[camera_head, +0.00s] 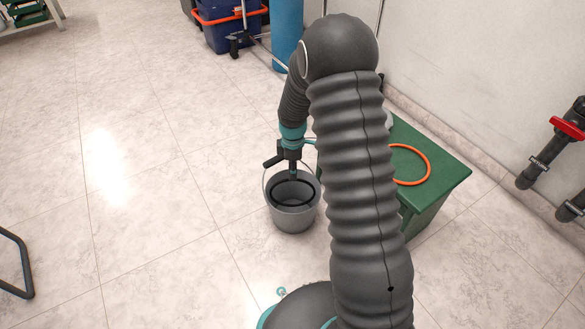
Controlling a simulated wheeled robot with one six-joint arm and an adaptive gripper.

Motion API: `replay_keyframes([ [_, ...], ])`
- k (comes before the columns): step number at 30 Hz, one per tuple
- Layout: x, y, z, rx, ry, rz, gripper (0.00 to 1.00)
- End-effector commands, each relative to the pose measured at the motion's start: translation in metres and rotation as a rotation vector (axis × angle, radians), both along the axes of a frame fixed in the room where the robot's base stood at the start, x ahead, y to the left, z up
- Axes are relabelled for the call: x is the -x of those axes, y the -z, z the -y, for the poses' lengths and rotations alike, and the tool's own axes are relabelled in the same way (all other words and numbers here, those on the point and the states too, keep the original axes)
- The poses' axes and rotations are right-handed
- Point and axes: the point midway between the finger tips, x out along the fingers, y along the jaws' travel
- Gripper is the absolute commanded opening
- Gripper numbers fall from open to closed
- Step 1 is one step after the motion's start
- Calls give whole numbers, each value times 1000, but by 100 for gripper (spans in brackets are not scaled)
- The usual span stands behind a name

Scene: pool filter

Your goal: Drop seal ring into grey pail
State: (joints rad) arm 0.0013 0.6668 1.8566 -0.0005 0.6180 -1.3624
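The grey pail (294,218) stands upright on the tiled floor, left of a green stand. A black ring (312,196), which looks like the seal ring, shows within the pail's mouth. I cannot tell whether it rests in the pail or hangs from the gripper. My gripper (293,176) points down over the pail, its tip at the ring's far edge. It is too small to tell whether its fingers are open or shut on the ring.
The green stand (440,170) bears an orange ring (428,165) and is partly hidden by my arm. A blue cylinder (287,35) and blue bins (228,30) stand at the back. Pipes with a red valve handle (567,128) are at the right. The floor at left is mostly clear.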

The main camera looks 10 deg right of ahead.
Motion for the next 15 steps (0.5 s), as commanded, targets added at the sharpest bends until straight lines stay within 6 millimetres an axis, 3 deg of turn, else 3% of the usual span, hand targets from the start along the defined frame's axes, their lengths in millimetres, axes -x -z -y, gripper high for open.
replay_keyframes([
  [8,0,-2,0,0,0,1,38],
  [15,-1,-15,0,-1,0,2,38],
])
